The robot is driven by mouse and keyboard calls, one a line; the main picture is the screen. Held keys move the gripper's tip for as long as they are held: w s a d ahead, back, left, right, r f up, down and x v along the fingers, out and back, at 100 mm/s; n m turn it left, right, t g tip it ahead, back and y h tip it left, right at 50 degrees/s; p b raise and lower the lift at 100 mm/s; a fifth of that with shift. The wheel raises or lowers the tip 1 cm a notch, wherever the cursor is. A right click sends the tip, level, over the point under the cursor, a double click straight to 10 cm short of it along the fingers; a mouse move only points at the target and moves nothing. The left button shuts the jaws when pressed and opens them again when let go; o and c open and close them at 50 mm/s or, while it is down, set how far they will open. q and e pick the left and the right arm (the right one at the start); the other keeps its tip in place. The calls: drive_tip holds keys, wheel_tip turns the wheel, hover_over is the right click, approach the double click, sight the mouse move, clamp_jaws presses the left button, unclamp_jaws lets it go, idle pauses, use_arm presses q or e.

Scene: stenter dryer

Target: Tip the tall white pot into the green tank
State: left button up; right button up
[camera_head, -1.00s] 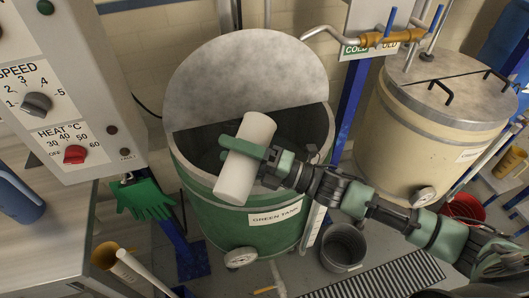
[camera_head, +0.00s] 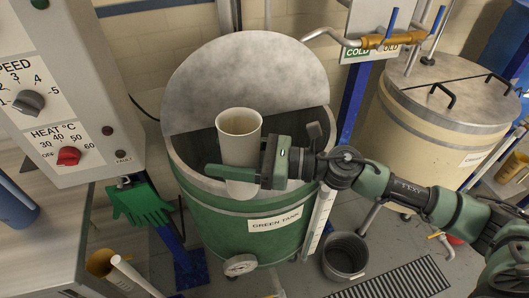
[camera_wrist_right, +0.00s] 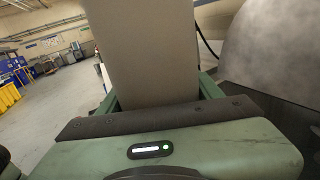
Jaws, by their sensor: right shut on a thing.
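The tall white pot (camera_head: 240,150) is close to upright over the front of the green tank (camera_head: 245,230), its open mouth facing up. I cannot see what is in it. My right gripper (camera_head: 236,176) is shut around the pot's lower half, coming from the right. In the right wrist view the pot (camera_wrist_right: 140,50) rises between the fingers as a plain grey-white wall. The tank is labelled GREEN TANK; its rear half is covered by a grey half lid (camera_head: 245,80) and its front half is open. My left gripper does not show.
A control panel (camera_head: 65,100) with SPEED and HEAT knobs stands at the left, with a green glove (camera_head: 142,203) below it. A grey bucket (camera_head: 345,255) stands on the floor right of the tank. A cream tank (camera_head: 430,130) is at the right.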

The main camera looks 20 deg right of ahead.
sight(223, 138)
drive_tip(key=shift+f, duration=0.1)
idle(0.3)
wheel_tip(223, 138, up, 5)
drive_tip(key=p, duration=0.4)
